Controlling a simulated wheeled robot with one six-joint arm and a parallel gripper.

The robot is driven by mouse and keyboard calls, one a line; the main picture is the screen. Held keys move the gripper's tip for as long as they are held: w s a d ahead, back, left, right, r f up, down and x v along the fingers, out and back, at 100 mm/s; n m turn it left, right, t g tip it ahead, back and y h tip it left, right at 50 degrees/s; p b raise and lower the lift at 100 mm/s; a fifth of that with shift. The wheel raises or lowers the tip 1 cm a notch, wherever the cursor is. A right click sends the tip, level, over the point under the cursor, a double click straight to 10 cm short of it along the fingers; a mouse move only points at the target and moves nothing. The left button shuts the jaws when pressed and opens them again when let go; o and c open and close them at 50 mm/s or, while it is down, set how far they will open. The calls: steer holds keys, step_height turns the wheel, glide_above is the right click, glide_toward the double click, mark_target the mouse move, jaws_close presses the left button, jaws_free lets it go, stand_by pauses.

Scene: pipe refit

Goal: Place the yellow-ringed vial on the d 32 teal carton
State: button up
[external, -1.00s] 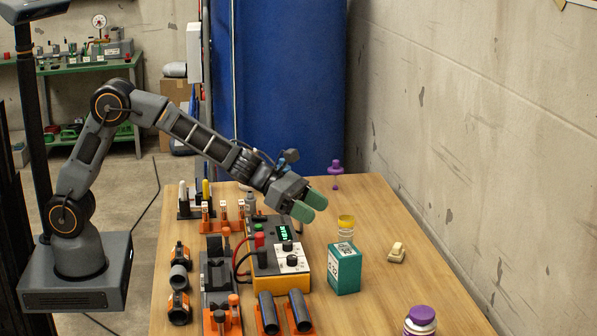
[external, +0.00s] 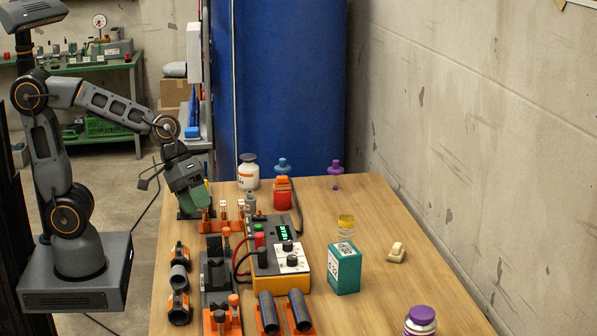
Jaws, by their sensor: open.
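The yellow-ringed vial (external: 346,228), clear with a yellow top, stands upright at the back edge of the teal carton's top. I cannot tell whether its base rests on the carton or stands just behind it. The teal carton (external: 344,272) stands on the right half of the table with a white "d 32" label. My gripper (external: 193,210), with green fingers, is open and points down at the table's far left, well away from the vial and carton. Its fingers partly cover a holder there.
A yellow and grey meter (external: 281,282) with cables stands left of the carton. Orange clamps (external: 179,306) and black tubes fill the front left. A white bottle (external: 248,172), a red bottle (external: 282,194) and a purple-lidded jar (external: 420,320) stand about. The right side is mostly clear.

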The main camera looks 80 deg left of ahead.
steer(key=s+a+f+m+g+y, duration=0.1)
steer(key=s+a+f+m+y, duration=0.1)
steer(key=s+a+m+y, duration=0.2)
steer(key=s+a+m, duration=0.3)
steer(key=s, duration=0.1)
steer(key=shift+s+a+f+y, duration=0.15)
steer(key=shift+a+y, duration=0.25)
step_height(320, 180, up, 9)
steer(key=p, duration=0.7)
steer(key=shift+f+p, duration=0.15)
steer(key=shift+p, duration=0.15)
steer(key=shift+s, duration=0.1)
